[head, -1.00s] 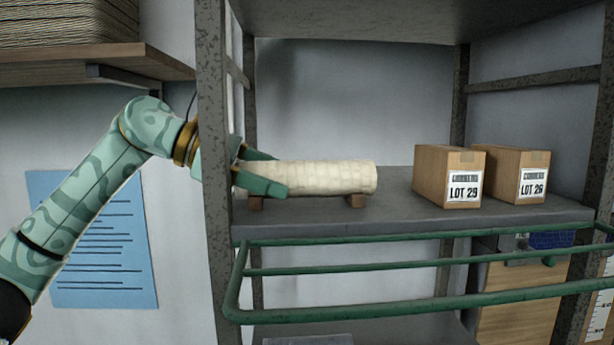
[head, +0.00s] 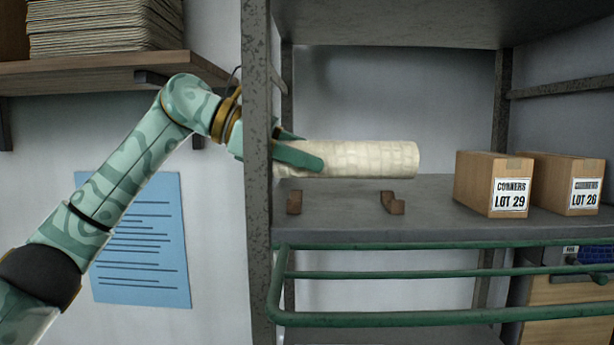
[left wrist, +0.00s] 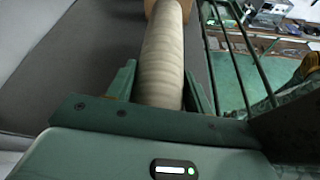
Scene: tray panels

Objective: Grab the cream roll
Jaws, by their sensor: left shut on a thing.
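The cream roll (head: 372,159) is a pale cylinder with a faint grid pattern, lying level in the head view. My left gripper (head: 300,152) is shut on its left end, with the green fingers on either side of it. The roll is raised above two brown cradle blocks (head: 393,202) on the shelf, with a gap between. In the left wrist view the roll (left wrist: 162,60) runs away from between the two fingers (left wrist: 160,92). The end of the roll inside the gripper is hidden. My right gripper is not in view.
The grey shelf (head: 350,220) has an upright post (head: 257,200) at the left, in front of part of my left gripper. A green rail (head: 420,317) runs along the front. Cardboard boxes marked LOT 29 (head: 475,185) and LOT 26 (head: 550,180) stand to the right.

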